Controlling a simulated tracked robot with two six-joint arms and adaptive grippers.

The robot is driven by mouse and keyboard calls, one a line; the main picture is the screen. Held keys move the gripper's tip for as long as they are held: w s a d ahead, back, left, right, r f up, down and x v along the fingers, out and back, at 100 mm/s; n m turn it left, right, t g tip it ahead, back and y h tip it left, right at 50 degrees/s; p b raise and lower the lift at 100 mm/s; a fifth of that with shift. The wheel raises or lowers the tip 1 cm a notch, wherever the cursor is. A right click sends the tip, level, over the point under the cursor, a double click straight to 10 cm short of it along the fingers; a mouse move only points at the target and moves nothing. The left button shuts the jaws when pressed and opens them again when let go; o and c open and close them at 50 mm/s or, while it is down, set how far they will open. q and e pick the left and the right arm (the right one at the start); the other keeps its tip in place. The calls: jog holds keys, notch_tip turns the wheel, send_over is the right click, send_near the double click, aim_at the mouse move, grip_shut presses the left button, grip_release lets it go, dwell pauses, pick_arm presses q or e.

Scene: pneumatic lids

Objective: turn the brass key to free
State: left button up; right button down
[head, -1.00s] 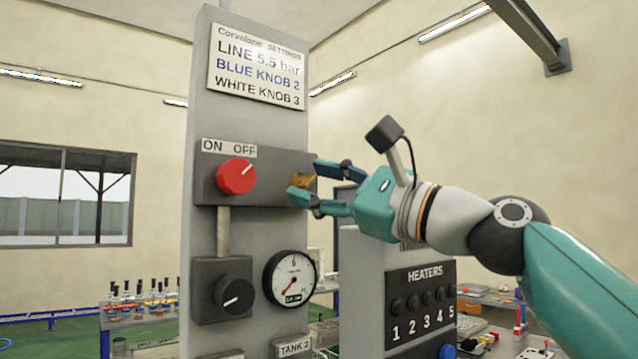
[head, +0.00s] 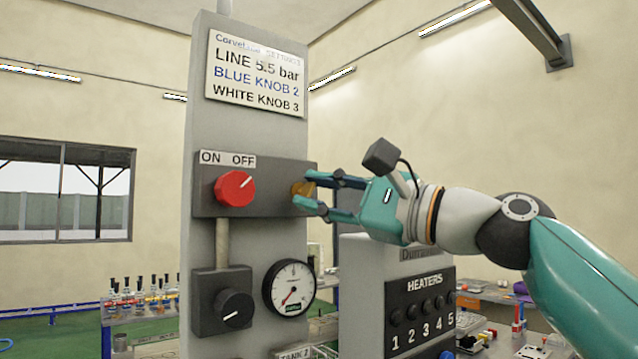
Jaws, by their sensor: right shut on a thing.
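The brass key (head: 300,188) sits at the right end of the dark switch box on the grey column. My right gripper (head: 311,191) comes in from the right and is shut on the brass key, with its fingertips on either side of it. The fingers hide part of the key, and I cannot read any marking beside it. A red knob (head: 236,188) is on the same box to the left, under an ON OFF label (head: 228,159). Its white line points up and right, toward OFF. My left gripper is not in view.
Below the box are a black knob (head: 234,307) and a round gauge (head: 290,288). A settings sign (head: 255,73) is above. A heaters panel (head: 421,308) stands below my right arm. Benches with small items (head: 140,310) are behind.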

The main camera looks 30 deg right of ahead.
jog(key=n+p, duration=0.1)
jog(key=n, duration=0.1)
jog(key=n+g+p, duration=0.1)
jog(key=n+p, duration=0.1)
jog(key=shift+r+g, duration=0.15)
jog(key=shift+g, duration=0.15)
jog(key=n+g+h, duration=0.1)
jog(key=n, duration=0.1)
jog(key=n+h+p, duration=0.1)
jog(key=n, duration=0.2)
jog(key=n+g+p, duration=0.1)
jog(key=n, duration=0.2)
jog(key=shift+a+g+h, duration=0.15)
jog(key=shift+g+h, duration=0.15)
jog(key=shift+h, duration=0.1)
jog(key=c, duration=0.9)
grip_release()
